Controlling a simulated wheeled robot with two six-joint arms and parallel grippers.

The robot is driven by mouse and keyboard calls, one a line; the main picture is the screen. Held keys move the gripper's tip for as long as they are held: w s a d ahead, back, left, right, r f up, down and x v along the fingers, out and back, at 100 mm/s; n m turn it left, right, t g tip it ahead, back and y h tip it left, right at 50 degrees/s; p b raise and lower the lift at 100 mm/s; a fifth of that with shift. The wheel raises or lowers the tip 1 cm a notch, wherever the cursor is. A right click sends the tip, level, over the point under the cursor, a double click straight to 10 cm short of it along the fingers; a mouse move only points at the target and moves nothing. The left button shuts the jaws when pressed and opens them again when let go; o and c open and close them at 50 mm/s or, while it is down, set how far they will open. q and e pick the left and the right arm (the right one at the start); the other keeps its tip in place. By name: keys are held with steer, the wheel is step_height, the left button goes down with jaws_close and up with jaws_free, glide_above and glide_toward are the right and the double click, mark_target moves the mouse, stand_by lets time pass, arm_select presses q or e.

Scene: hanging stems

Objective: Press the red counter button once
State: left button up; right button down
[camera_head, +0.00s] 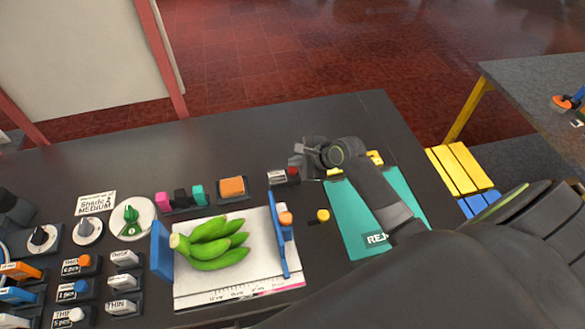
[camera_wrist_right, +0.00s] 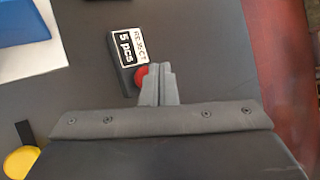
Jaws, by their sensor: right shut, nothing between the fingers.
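The red counter button (camera_head: 293,174) sits at the right end of a small dark counter box with a white label (camera_head: 276,177), behind the teal mat. In the right wrist view the red button (camera_wrist_right: 140,76) is partly hidden by my fingertips, and the label (camera_wrist_right: 127,47) reads "REJECT 5 pcs". My right gripper (camera_head: 297,161) is shut and empty, pointing down just beside the button. In the wrist view its closed fingers (camera_wrist_right: 158,78) overlap the button's edge; I cannot tell whether they touch it. My left gripper is not in view.
A bunch of green bananas (camera_head: 212,243) lies on a white measuring board (camera_head: 252,292) between blue side plates. The teal mat (camera_head: 345,220) lies under my right arm. Several knobs and labelled counters fill the left. Yellow blocks (camera_head: 458,168) stand right of the table.

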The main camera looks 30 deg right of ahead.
steer(key=shift+f, duration=0.1)
stand_by(0.3)
steer(key=shift+f, duration=0.25)
steer(key=shift+f, duration=0.65)
stand_by(0.9)
steer(key=shift+r+p, duration=1)
steer(key=shift+p, duration=0.5)
steer(key=shift+r, duration=0.1)
